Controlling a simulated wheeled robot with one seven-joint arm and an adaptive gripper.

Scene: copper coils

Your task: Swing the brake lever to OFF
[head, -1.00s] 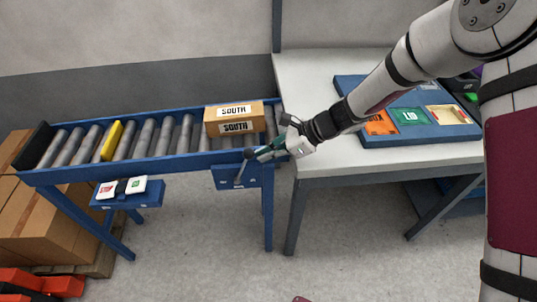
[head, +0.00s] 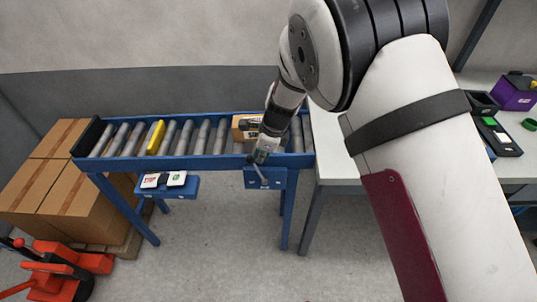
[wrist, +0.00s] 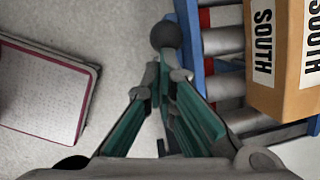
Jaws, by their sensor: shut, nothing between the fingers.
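The brake lever (head: 260,174) is a thin grey rod on a blue bracket (head: 277,181) at the right end of the roller conveyor's front rail. In the head view the rod rises from the bracket and leans left, with its top beside my gripper (head: 257,158). In the wrist view its dark round knob (wrist: 166,36) shows just beyond the tips of my gripper (wrist: 164,78). The teal fingers are shut, with nothing held. Contact with the lever cannot be told. Any ON or OFF marking is too small to read.
A cardboard box marked SOUTH (head: 241,128) sits on the rollers behind my gripper, also in the wrist view (wrist: 287,80). A yellow bar (head: 156,137) lies across the conveyor (head: 110,163). A small blue shelf (head: 180,190) hangs in front. A worktable (head: 335,155) stands right.

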